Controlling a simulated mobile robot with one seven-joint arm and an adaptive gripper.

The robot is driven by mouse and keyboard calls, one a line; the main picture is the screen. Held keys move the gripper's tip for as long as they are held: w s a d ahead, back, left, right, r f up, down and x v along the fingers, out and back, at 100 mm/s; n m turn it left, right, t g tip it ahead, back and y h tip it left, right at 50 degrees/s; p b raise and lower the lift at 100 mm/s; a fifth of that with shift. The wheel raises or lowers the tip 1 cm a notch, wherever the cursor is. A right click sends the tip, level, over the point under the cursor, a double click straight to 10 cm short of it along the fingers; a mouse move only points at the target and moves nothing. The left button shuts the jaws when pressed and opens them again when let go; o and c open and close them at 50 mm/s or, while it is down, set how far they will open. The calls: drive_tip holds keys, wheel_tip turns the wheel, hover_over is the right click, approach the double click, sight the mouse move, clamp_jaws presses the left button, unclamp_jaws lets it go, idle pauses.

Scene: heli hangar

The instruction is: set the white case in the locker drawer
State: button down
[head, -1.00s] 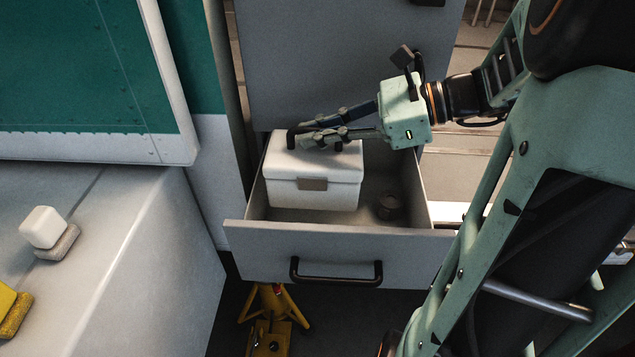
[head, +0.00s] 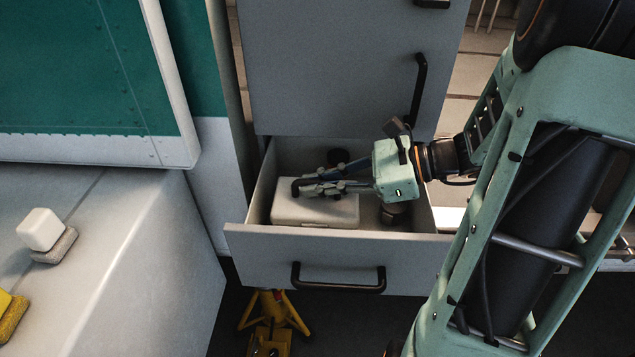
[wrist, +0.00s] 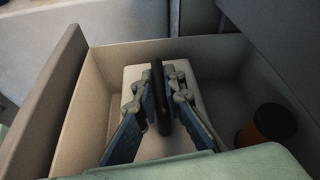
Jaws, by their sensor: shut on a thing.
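The white case (head: 316,210) is inside the open locker drawer (head: 310,243), toward its left side. Its lower front is hidden behind the drawer front, so I cannot tell if it touches the drawer floor. My gripper (head: 297,187) is over the top of the case, shut on its dark handle. In the wrist view the fingers (wrist: 163,98) close on the handle from both sides, with the white lid (wrist: 135,78) beneath them.
A dark cylindrical item with an orange side (wrist: 268,133) stands in the drawer to the right of the case. A yellow stand (head: 272,318) is below. A pale block (head: 41,229) sits on the left surface.

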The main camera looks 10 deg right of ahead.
drive_tip(key=c, duration=2.4)
unclamp_jaws()
drive_tip(key=shift+f, duration=0.1)
drive_tip(key=o, duration=0.4)
drive_tip(key=shift+d+r, duration=0.1)
drive_tip(key=shift+r, duration=0.15)
drive_tip(key=v, duration=1.1)
drive_tip(key=shift+s+d+r+b, duration=0.15)
drive_tip(key=shift+d+b, duration=0.2)
